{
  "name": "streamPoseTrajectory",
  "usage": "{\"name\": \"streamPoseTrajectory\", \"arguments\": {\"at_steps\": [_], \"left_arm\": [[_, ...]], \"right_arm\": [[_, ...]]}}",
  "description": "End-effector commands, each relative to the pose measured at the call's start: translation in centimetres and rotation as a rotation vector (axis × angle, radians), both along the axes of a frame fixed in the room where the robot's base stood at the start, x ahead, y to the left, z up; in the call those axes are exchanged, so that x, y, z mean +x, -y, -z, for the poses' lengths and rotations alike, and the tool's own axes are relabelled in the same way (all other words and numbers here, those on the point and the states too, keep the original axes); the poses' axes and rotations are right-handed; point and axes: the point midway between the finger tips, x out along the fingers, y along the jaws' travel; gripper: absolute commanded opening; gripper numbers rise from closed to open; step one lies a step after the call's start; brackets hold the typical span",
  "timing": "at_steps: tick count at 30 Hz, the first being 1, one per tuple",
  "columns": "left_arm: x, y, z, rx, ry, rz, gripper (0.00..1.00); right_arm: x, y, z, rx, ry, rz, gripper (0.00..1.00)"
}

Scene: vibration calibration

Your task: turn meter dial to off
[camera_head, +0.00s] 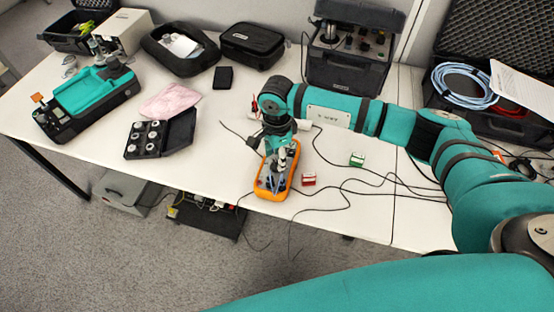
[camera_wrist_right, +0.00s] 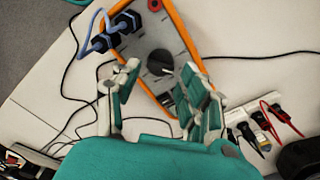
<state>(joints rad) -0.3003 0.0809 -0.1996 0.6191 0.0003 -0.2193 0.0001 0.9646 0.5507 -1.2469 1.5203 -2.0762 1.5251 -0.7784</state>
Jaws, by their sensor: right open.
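The meter is an orange-rimmed, grey-faced multimeter (camera_head: 261,190) lying on the white table near its front edge. In the right wrist view its orange rim (camera_wrist_right: 180,28) and black round dial (camera_wrist_right: 160,62) show. My right gripper (camera_head: 282,160) is above the meter and hides part of it in the head view. In the right wrist view the right gripper (camera_wrist_right: 160,88) is open, with one finger on each side of the dial's line and nothing between them. I cannot tell whether the fingertips touch the meter. The dial's markings are too small to read. My left gripper is not in view.
Blue leads with black plugs (camera_wrist_right: 112,32) are at the meter's end. A red-and-white box (camera_head: 309,179) and a green-and-white box (camera_head: 357,160) stand to its right, among loose black cables. A black case of round weights (camera_head: 150,139) lies left. The table's front edge is close.

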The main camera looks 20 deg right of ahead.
Motion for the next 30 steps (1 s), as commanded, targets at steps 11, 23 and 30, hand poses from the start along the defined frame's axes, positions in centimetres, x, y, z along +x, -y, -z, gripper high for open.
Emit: {"name": "streamPoseTrajectory", "arguments": {"at_steps": [11,23,30], "left_arm": [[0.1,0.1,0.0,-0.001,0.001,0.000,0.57],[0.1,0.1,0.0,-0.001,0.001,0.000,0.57],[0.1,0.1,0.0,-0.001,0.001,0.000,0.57]], "right_arm": [[0.1,0.0,-7.7,0.000,0.004,-0.001,0.43],[0.0,0.0,-9.3,0.000,0.001,0.000,0.43],[-1.0,-2.8,-8.5,0.105,-0.019,-0.005,0.43]]}}
